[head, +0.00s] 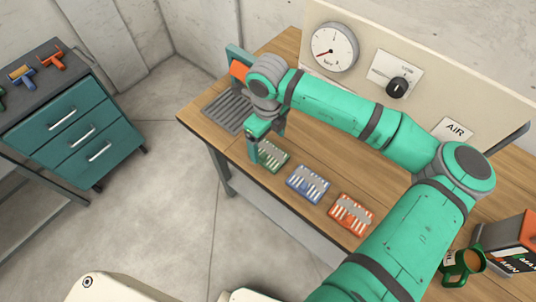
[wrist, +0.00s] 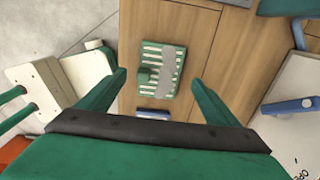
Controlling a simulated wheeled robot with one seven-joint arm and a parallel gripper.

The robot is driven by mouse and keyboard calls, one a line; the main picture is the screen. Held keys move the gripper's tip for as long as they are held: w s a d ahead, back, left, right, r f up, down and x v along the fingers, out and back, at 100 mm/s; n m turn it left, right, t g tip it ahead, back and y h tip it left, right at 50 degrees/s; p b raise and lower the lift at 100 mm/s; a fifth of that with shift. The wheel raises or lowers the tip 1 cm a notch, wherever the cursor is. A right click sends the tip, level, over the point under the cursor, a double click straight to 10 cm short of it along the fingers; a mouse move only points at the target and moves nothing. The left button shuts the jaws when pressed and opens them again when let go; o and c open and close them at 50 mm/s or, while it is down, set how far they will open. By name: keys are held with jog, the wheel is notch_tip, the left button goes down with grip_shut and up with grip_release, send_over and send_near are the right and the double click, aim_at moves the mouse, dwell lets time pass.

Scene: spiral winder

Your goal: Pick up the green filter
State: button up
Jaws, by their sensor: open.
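The green filter (head: 274,158), a flat green panel with pale slats and a grey strip, lies on the wooden bench near its front edge. In the head view my gripper (head: 267,138) is above it and hides part of it. In the wrist view the green filter (wrist: 160,68) lies between and beyond my gripper's two spread fingers (wrist: 158,80). The fingers are open with nothing held between them, and the filter appears to lie below them.
A blue filter (head: 308,184) and a red filter (head: 350,213) lie in a row to the right. A panel with a gauge (head: 334,46) and a knob (head: 397,88) stands behind. A grey ribbed tray (head: 226,110) is left.

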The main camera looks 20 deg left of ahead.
aim_at(269, 153)
notch_tip(269, 153, down, 4)
jog(key=shift+s+d+r, duration=0.1)
jog(key=shift+s+r, duration=0.05)
jog(key=shift+r, duration=0.05)
jog(key=shift+f, duration=0.45)
jog(key=c, duration=1.2)
jog(key=shift+o, duration=0.2)
jog(key=shift+r, duration=0.15)
